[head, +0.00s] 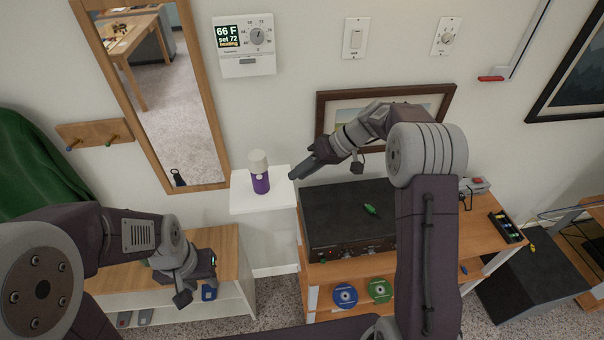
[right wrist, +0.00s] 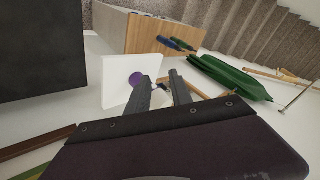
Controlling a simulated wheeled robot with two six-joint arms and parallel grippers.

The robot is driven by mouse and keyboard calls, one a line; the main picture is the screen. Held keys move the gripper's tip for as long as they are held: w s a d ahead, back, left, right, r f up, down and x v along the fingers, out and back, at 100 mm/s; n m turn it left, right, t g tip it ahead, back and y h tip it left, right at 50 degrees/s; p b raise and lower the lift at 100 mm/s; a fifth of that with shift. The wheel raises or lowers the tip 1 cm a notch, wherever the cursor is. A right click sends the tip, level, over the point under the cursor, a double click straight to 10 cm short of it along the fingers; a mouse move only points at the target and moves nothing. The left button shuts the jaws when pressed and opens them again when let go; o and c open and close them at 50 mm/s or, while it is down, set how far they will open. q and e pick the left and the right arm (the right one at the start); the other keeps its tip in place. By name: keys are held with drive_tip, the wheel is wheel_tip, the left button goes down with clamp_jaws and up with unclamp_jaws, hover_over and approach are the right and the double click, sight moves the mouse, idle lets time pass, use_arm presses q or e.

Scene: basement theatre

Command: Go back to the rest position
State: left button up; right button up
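My right gripper (head: 296,174) reaches from the right and points left, close to the right edge of a small white wall shelf (head: 240,202). In the right wrist view its two fingers (right wrist: 162,88) stand apart with nothing held between them. A purple and white bottle (head: 260,180) stands upright on the shelf, apart from the gripper; its purple part also shows in the right wrist view (right wrist: 135,79). My left gripper (head: 187,293) hangs low at the left, in front of a wooden-topped bench (head: 222,245). Its fingers are too small to tell whether they are open.
A black amplifier (head: 335,215) with a green screwdriver (head: 371,210) on top sits on a wooden cabinet (head: 480,215) below my right arm. A thermostat (head: 246,62), mirror (head: 165,110) and framed picture (head: 322,105) are on the wall. A green coat (head: 30,160) hangs left.

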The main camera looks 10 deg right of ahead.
drive_tip(key=shift+w, duration=0.1)
idle(0.3)
drive_tip(key=s+a+f+n+g+h+b, duration=0.15)
drive_tip(key=s+f+b, duration=0.25)
drive_tip(key=s+b, duration=0.4)
drive_tip(key=s+d+f+m+h, duration=0.3)
drive_tip(key=s+d+f, duration=0.2)
drive_tip(key=s+f, duration=0.1)
drive_tip(key=s+d+f+m+t+h, duration=0.1)
drive_tip(key=s+d+f+m+h, duration=0.3)
drive_tip(key=s+f, duration=0.3)
drive_tip(key=shift+s+d+b, duration=0.35)
drive_tip(key=shift+s+d, duration=0.35)
drive_tip(key=shift+s, duration=0.4)
